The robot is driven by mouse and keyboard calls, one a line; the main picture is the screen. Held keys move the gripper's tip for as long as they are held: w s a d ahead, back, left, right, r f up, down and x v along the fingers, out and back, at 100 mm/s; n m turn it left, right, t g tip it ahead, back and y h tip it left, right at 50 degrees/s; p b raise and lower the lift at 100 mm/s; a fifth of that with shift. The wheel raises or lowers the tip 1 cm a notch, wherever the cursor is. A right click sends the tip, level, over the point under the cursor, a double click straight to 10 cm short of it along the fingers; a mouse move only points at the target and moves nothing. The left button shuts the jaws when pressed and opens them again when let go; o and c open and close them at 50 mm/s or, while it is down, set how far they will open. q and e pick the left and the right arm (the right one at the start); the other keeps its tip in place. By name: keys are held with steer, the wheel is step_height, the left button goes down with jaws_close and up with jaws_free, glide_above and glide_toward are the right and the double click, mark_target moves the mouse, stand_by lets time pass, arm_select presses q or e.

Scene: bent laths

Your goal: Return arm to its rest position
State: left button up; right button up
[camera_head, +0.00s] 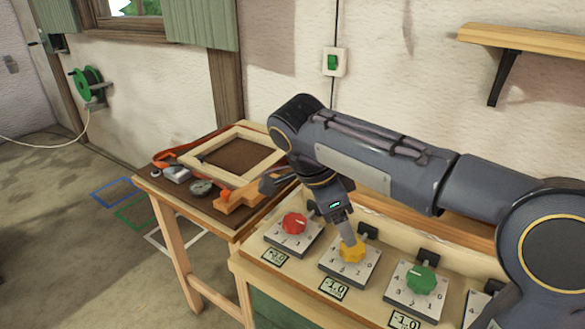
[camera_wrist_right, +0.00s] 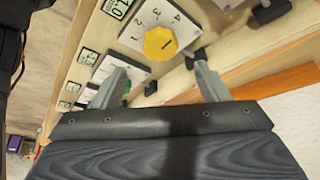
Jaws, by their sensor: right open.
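My right arm (camera_head: 375,150) reaches in from the right of the head view, over the dial bench. My right gripper (camera_head: 347,228) points down at the yellow knob (camera_head: 352,250). In the right wrist view the gripper (camera_wrist_right: 160,72) is open and empty between its fingers, with the yellow knob (camera_wrist_right: 160,43) beyond the fingertips. I cannot tell from the head view whether a finger touches the knob. A red knob (camera_head: 294,223) is to its left and a green knob (camera_head: 421,279) to its right. My left gripper is not in view.
A wooden workbench (camera_head: 150,186) at the left holds a wooden frame (camera_head: 200,148), an orange-handled tool (camera_head: 235,197) and small items. A wall shelf (camera_head: 530,38) is at the upper right. The floor at the left is clear apart from coloured outlines.

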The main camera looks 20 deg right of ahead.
steer(key=s+f+n+t+y+p, duration=0.3)
steer(key=s+n+t+y+p, duration=0.3)
steer(key=s+n, duration=1.1)
steer(key=y+p, duration=0.2)
steer(key=shift+s+a+p, duration=0.15)
steer(key=shift+a+p, duration=0.2)
steer(key=shift+p, duration=0.05)
